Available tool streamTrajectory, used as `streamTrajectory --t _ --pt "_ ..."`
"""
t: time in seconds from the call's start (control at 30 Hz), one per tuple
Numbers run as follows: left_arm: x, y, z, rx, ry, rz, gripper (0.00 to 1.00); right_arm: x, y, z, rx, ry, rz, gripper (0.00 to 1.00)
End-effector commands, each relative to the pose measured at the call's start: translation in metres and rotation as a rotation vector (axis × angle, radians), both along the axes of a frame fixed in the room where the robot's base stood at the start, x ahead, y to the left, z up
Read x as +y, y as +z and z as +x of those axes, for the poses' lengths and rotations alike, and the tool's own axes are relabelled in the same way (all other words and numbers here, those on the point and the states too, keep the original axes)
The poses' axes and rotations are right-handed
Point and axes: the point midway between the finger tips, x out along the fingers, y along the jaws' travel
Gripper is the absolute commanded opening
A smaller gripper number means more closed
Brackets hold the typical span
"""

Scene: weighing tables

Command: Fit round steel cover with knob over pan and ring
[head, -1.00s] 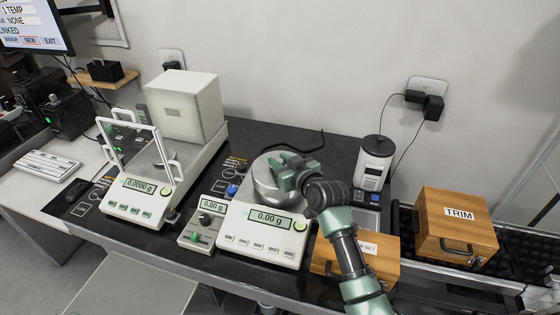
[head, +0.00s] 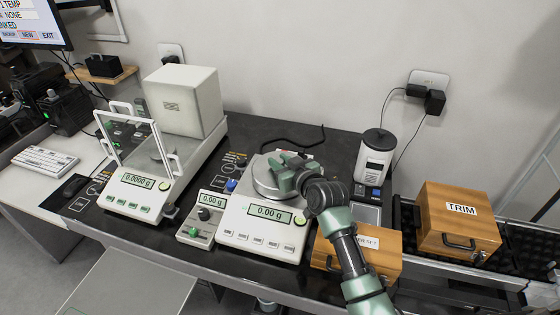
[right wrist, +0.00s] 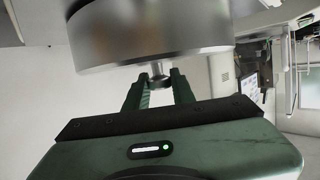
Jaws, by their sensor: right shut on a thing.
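The round steel cover (head: 264,183) is over the weighing platform of the middle balance (head: 262,229), whose display reads 0.00 g. My right gripper (head: 288,172) is above the cover, its fingers pointing toward it. In the right wrist view the cover's wide steel side (right wrist: 150,35) fills the top, and the gripper (right wrist: 158,88) is shut on its small knob (right wrist: 157,70). The pan and ring are hidden beneath the cover and gripper, and I cannot tell whether the cover rests on them. My left gripper is not in view.
A glass-shielded balance (head: 135,197) stands left, with a white box (head: 183,102) behind. A small control unit (head: 205,218) sits beside the middle balance. A white canister device (head: 373,160), a wooden box (head: 380,262) and the TRIM box (head: 455,222) are to the right.

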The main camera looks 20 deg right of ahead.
Motion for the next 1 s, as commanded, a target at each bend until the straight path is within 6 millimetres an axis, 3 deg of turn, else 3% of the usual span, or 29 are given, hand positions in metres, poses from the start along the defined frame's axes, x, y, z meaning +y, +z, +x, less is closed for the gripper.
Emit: streamTrajectory --t 0.3,0.33,0.4,0.77,1.0 --pt "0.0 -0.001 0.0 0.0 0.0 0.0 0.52 0.0 -0.001 0.0 -0.003 0.0 0.001 0.0" --pt "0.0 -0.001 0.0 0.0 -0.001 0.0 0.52 0.0 -0.001 0.0 -0.003 0.0 0.001 0.3" --pt "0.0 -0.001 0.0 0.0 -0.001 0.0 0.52 0.0 -0.001 0.0 -0.002 0.0 0.0 0.49" --pt "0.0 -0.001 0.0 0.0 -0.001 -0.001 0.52 0.0 -0.002 -0.002 0.001 0.0 0.0 0.5" --pt "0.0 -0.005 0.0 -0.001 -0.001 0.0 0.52 -0.006 0.006 -0.031 0.0 0.0 -0.002 0.5"
